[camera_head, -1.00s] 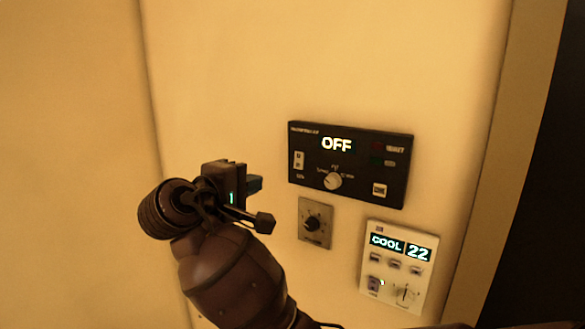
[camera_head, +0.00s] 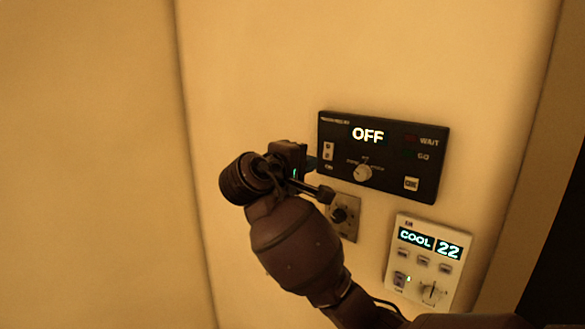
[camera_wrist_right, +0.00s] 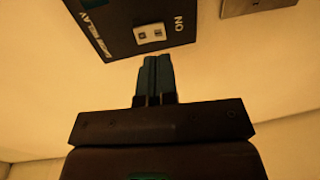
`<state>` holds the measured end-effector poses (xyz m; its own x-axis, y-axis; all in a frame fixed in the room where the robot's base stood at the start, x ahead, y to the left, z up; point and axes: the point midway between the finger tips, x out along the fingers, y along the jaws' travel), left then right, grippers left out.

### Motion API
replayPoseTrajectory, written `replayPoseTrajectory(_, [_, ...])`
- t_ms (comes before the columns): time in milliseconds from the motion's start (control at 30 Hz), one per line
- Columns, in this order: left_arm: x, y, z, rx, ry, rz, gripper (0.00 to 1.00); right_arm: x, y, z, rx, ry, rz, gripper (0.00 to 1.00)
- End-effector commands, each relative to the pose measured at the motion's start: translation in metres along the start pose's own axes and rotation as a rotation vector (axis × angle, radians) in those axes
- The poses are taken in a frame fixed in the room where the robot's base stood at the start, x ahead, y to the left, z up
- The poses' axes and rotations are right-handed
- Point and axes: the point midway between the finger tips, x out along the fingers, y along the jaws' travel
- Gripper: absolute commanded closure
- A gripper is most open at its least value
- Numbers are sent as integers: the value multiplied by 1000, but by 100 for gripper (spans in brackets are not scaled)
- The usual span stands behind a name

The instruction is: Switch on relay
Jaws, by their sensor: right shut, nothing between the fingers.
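The relay is a black panel (camera_head: 400,135) on the wall with a lit display reading OFF. In the right wrist view its dark face (camera_wrist_right: 115,22) shows part of a label ending in RELAY. A small pale rocker switch (camera_head: 328,151) marked ON sits at its left end; it also shows in the right wrist view (camera_wrist_right: 150,33). My right gripper (camera_head: 312,164) is shut and empty, just left of and below the rocker. In the right wrist view its closed fingertips (camera_wrist_right: 155,60) point at the rocker with a small gap in the picture. My left gripper is not in view.
A small grey dial plate (camera_head: 350,225) is below the relay, partly hidden by my right gripper. A white thermostat panel (camera_head: 425,260) reading COOL 22 is at lower right. The wall left of my right arm is bare.

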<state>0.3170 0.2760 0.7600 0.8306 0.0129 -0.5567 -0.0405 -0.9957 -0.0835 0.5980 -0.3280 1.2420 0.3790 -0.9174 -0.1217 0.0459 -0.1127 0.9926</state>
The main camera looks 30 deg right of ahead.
Motion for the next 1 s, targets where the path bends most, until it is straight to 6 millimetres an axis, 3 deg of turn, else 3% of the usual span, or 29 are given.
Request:
replayPoseTrajectory(200, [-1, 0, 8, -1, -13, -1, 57, 35, -1, 0, -2, -2, 1, 100])
replayPoseTrajectory(400, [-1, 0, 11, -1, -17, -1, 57, 53, -1, 0, -3, 0, 0, 100])
replayPoseTrajectory(867, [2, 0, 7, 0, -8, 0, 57, 57, 0, 0, -2, 0, 0, 100])
replayPoseTrajectory(1000, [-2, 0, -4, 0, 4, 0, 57, 59, 2, 1, 0, -2, 21, 100])
